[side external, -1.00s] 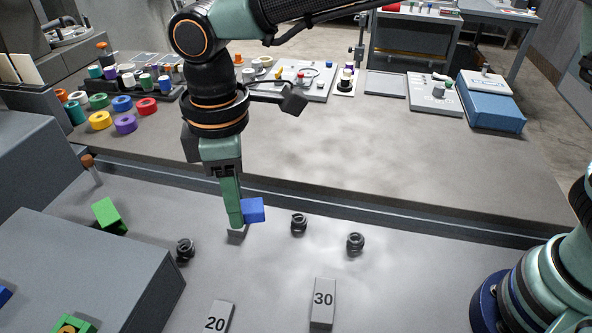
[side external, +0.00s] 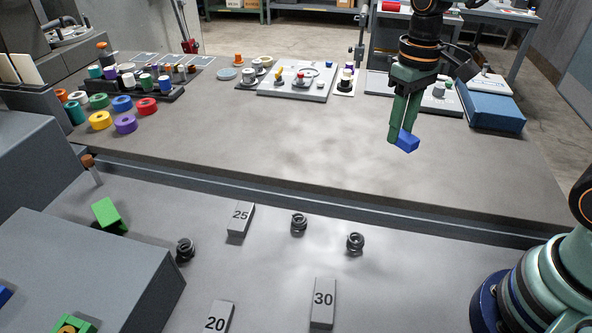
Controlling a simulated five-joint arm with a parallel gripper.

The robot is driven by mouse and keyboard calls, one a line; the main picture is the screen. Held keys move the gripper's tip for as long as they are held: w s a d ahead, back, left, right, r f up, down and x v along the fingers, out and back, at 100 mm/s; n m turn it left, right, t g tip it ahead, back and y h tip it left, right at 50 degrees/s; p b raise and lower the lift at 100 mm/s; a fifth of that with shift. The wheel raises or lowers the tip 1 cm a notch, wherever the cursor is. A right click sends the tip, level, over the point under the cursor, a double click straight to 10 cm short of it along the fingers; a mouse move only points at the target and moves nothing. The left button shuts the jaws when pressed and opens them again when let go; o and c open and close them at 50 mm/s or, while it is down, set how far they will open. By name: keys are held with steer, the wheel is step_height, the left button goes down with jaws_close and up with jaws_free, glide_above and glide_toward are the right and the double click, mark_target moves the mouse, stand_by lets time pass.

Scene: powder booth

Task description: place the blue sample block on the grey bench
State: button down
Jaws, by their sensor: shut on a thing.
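The blue sample block (side external: 407,142) is between the green fingers of my gripper (side external: 398,138), at the right of the side external view. My gripper is shut on it and points down. The block appears held above the grey bench (side external: 300,165); the exact gap to the surface cannot be told. The near finger hides part of the block.
A blue box (side external: 492,112) stands right of my gripper. Several coloured rings (side external: 125,123) and a tray with a panel (side external: 300,85) are at the back left. Marked grey blocks (side external: 241,218) and black coils (side external: 299,222) lie on the lower front surface. The bench middle is clear.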

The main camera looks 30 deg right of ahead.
steer(key=shift+s+d+f+m, duration=0.15)
steer(key=shift+s+d+m, duration=0.2)
steer(key=shift+d, duration=0.35)
steer(key=w+a+r+n, duration=0.1)
steer(key=w+a+n, duration=0.2)
steer(key=a, duration=0.7)
steer(key=n, duration=0.6)
glide_above(250, 301)
step_height(250, 301, down, 18)
steer(key=shift+f, duration=0.2)
steer(key=shift+f, duration=0.2)
steer(key=c, duration=0.5)
jaws_free()
steer(key=shift+r, duration=0.1)
